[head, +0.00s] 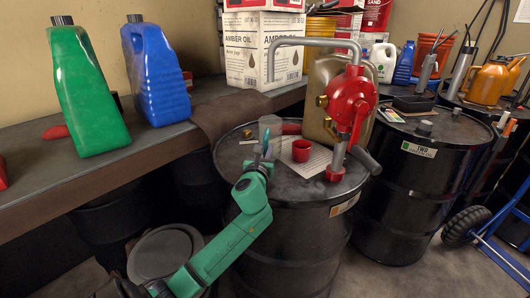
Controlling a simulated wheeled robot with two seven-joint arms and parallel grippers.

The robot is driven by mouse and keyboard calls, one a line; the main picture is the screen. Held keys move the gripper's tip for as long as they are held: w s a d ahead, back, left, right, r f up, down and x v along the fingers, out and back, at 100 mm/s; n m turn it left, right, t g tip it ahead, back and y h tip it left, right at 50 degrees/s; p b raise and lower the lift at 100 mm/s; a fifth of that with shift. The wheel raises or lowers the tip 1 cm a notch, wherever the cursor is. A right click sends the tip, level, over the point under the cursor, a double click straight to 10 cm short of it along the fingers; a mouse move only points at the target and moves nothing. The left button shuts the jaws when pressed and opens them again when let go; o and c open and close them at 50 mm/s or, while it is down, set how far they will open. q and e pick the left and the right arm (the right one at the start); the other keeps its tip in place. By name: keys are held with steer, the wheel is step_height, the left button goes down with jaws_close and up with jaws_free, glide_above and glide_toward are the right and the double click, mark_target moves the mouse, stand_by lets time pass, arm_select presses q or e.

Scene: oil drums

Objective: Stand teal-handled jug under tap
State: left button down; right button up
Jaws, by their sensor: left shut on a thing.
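The jug (270,126) is small, clear and pale, and it is at the back left of the top of the front black drum (235,160). A thin teal strip, which looks like its handle, shows at its near side. My left gripper (265,154) reaches up from below and is shut on it there. The grey spout (315,42) of the red pump (352,98) bends down above the jug in the picture. I cannot tell whether the jug touches the drum top. My right gripper is out of view.
A red cup (301,150) stands on a paper sheet (316,160) right of the jug. A tan can (328,85) is behind the pump. Green (88,95) and blue (155,75) bottles stand on the left bench. A second drum (410,190) is at right.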

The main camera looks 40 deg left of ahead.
arm_select(q)
steer(key=shift+f+b, duration=0.3)
steer(key=shift+f, duration=0.15)
steer(key=c, duration=0.7)
jaws_free()
steer(key=shift+s, duration=0.1)
steer(key=v, duration=1.4)
steer(key=shift+s+d+b, duration=0.15)
steer(key=shift+s+b, duration=0.05)
steer(key=shift+b, duration=0.15)
